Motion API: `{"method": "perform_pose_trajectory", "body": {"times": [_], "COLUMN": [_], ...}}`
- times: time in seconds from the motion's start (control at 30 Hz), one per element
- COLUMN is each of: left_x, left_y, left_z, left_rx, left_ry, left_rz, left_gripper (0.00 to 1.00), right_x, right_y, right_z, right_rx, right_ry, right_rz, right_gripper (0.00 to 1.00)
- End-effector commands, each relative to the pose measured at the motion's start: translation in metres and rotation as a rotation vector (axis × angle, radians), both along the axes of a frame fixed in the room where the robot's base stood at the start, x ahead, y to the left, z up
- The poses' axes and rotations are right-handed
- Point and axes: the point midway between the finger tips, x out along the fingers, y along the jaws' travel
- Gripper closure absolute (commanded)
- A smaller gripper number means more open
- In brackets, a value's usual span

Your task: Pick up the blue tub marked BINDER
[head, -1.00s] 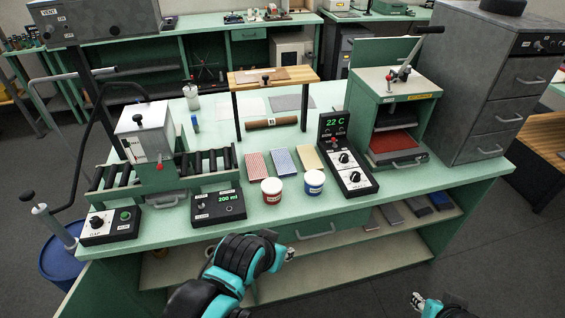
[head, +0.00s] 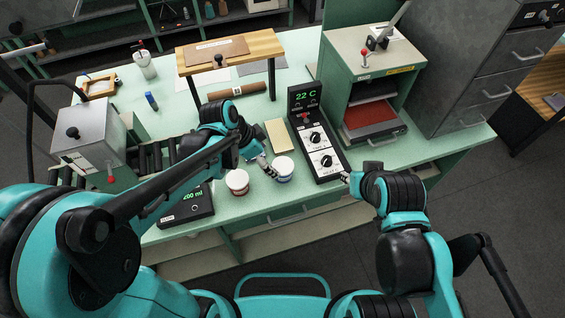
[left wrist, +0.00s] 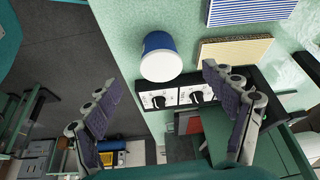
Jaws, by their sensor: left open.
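The blue tub (head: 284,169) with a white lid stands upright near the front edge of the green bench. In the left wrist view the tub (left wrist: 161,58) shows its white top and blue side; no lettering is readable. My left gripper (head: 266,167) is just left of the tub in the head view. In the left wrist view my left gripper (left wrist: 160,80) is open and empty, with the tub ahead of its fingertips, roughly centred between them. My right gripper (head: 347,178) is right of the tub near the bench edge; its finger opening is unclear.
A red tub (head: 237,183) stands close on the left. A black control box (head: 317,145) reading 22 C stands on the right. A pale yellow pad (head: 279,135) lies behind; a striped blue pad (left wrist: 250,10) shows in the left wrist view. The 200 ml box (head: 186,207) is at left.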

Motion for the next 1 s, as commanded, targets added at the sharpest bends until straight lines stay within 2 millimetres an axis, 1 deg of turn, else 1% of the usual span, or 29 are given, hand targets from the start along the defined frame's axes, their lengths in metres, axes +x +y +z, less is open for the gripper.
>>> {"method": "perform_pose_trajectory", "body": {"times": [0.03, 0.17, 0.3, 0.47, 0.73, 0.8, 1.0], "left_x": [0.003, 0.006, 0.008, 0.011, 0.018, 0.018, 0.018], "left_y": [-0.005, -0.013, -0.020, -0.026, -0.043, -0.045, -0.045], "left_z": [0.000, -0.008, -0.025, -0.037, -0.072, -0.076, -0.075], "left_rx": [-0.005, -0.011, -0.012, -0.011, -0.012, -0.012, -0.012], "left_ry": [0.002, 0.002, 0.002, 0.000, 0.001, 0.001, 0.001], "left_rz": [-0.041, -0.101, -0.111, -0.109, -0.108, -0.107, -0.106], "left_gripper": [0.16, 0.16, 0.16, 0.16, 0.16, 0.16, 0.16], "right_x": [0.000, 0.000, 0.000, 0.000, 0.000, 0.000, 0.000], "right_y": [0.000, 0.000, 0.000, 0.000, 0.000, 0.000, 0.000], "right_z": [0.006, 0.006, 0.000, -0.005, -0.021, -0.022, -0.020], "right_rx": [0.000, 0.000, 0.000, 0.000, 0.000, 0.000, 0.000], "right_ry": [0.000, 0.000, 0.000, 0.000, 0.000, 0.000, 0.000], "right_rz": [0.000, 0.000, 0.000, 0.000, 0.000, 0.000, 0.000], "right_gripper": [0.69, 0.69, 0.69, 0.69, 0.69, 0.69, 0.69]}}
